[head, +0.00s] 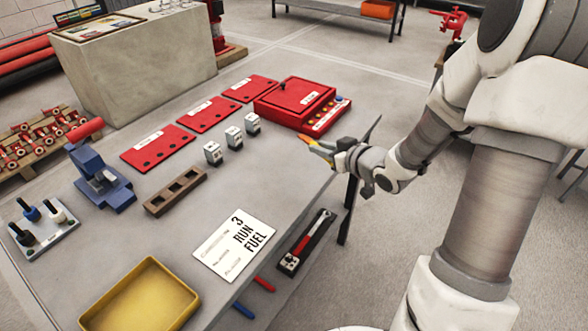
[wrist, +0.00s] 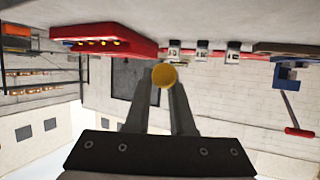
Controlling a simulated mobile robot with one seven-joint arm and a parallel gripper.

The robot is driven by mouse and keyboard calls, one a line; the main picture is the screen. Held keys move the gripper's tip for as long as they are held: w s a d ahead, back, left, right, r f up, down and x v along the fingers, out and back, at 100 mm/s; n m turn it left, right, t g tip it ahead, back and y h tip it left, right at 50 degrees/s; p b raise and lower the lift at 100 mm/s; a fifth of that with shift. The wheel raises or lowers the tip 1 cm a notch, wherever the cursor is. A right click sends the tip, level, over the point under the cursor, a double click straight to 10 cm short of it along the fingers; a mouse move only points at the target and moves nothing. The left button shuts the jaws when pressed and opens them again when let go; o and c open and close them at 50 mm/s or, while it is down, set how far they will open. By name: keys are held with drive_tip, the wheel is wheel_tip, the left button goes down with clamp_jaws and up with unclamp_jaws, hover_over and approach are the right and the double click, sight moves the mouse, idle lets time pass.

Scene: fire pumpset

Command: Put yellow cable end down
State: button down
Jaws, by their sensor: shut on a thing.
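My gripper (head: 322,147) is at the right edge of the grey table, just in front of the red control box. It is shut on the yellow cable end (wrist: 165,75), whose round face shows between the two fingertips (wrist: 160,95) in the wrist view. In the head view a small orange-yellow tip (head: 303,139) sticks out to the left of the fingers. The cable end appears held above the table; I cannot tell the exact gap. No trailing cable can be made out.
The red box (head: 297,103) stands at the table's far right, with red plates (head: 158,145) and small grey blocks (head: 234,136) left of it. A brown slotted holder (head: 175,191), white card (head: 234,245) and yellow tray (head: 140,299) lie nearer. Bare table (head: 270,180) lies left of my gripper.

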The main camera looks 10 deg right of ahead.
drive_tip(key=b, duration=0.2)
hover_over(298, 169)
wheel_tip(298, 169, down, 4)
drive_tip(key=shift+f, duration=0.1)
drive_tip(key=shift+f+b, duration=0.6)
drive_tip(key=shift+f, duration=1.3)
drive_tip(key=shift+f, duration=0.15)
drive_tip(key=c, duration=0.8)
unclamp_jaws()
drive_tip(key=shift+o, duration=0.2)
